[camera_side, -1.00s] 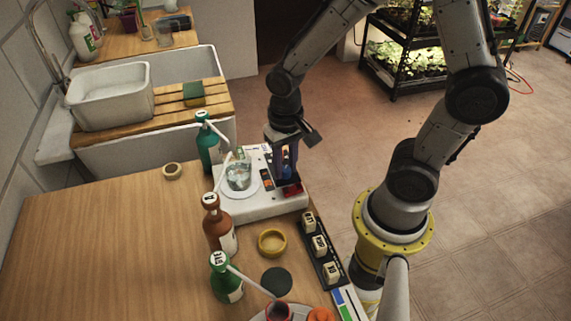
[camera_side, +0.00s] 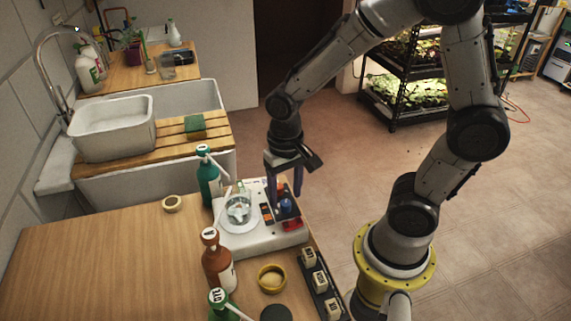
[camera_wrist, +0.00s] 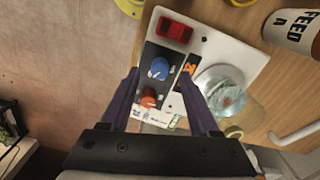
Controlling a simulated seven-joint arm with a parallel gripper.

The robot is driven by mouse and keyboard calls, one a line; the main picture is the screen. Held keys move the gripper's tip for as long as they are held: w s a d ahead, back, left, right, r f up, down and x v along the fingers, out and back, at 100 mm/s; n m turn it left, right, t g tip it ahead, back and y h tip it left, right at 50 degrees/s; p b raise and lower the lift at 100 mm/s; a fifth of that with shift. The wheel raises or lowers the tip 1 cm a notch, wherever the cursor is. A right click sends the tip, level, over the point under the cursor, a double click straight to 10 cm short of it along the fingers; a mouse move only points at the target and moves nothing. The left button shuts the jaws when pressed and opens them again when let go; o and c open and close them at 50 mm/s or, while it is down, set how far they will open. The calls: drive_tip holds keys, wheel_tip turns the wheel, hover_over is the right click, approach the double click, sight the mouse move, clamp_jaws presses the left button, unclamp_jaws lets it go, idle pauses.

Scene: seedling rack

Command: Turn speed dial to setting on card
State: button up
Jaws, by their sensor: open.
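The white stirrer unit (camera_side: 262,240) stands at the table's right edge with a glass beaker (camera_side: 238,210) on its plate. A blue dial (camera_wrist: 160,68) and an orange-red dial (camera_wrist: 148,98) sit on its dark panel; the blue dial also shows in the side view (camera_side: 286,206). I cannot read which is the speed dial. My gripper (camera_side: 285,197) is open and empty, pointing down above the panel, its purple fingers on either side of the blue dial and apart from it. A small printed strip (camera_wrist: 160,117) lies beyond the orange-red dial; its text is unreadable.
A red block or display (camera_wrist: 175,30) sits on the unit's end. A green bottle (camera_side: 209,178) and a brown bottle (camera_side: 217,268) stand close to its left. A yellow ring-shaped dish (camera_side: 271,278) and a black rack (camera_side: 321,285) of labelled blocks lie in front.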

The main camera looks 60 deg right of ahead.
sight(286, 202)
wheel_tip(286, 202, up, 12)
drive_tip(key=shift+f, duration=0.25)
drive_tip(key=s+d+r+n+t, duration=0.1)
drive_tip(key=s+r+n+t, duration=0.2)
drive_tip(key=s, duration=0.6)
drive_tip(key=n+t, duration=0.2)
drive_tip(key=n, duration=0.1)
drive_tip(key=shift+t, duration=0.3)
